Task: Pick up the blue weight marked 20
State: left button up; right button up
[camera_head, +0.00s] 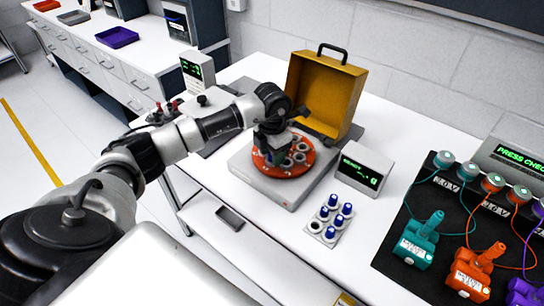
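Several small blue-topped weights (332,201) stand upright in a pale rack (313,237) on the white table. Their markings are too small to read, so I cannot tell which one is 20. One front-left place in the rack looks empty of a blue top. My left gripper (274,148) points down over a red-orange round plate (284,170) with several round holes or cups, on a grey base (262,191). It is up and left of the rack, apart from the weights. Its fingertips are dark and small, and whether it is open or holds something is unclear. My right gripper is not in view.
An open yellow case (318,90) stands behind the plate. At right, a black mat (390,247) holds teal (418,244), orange (472,270) and purple cabled devices. Bare table lies around the rack.

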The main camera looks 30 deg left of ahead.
pick_arm(q)
grip_shut()
jog(key=shift+r, duration=0.15)
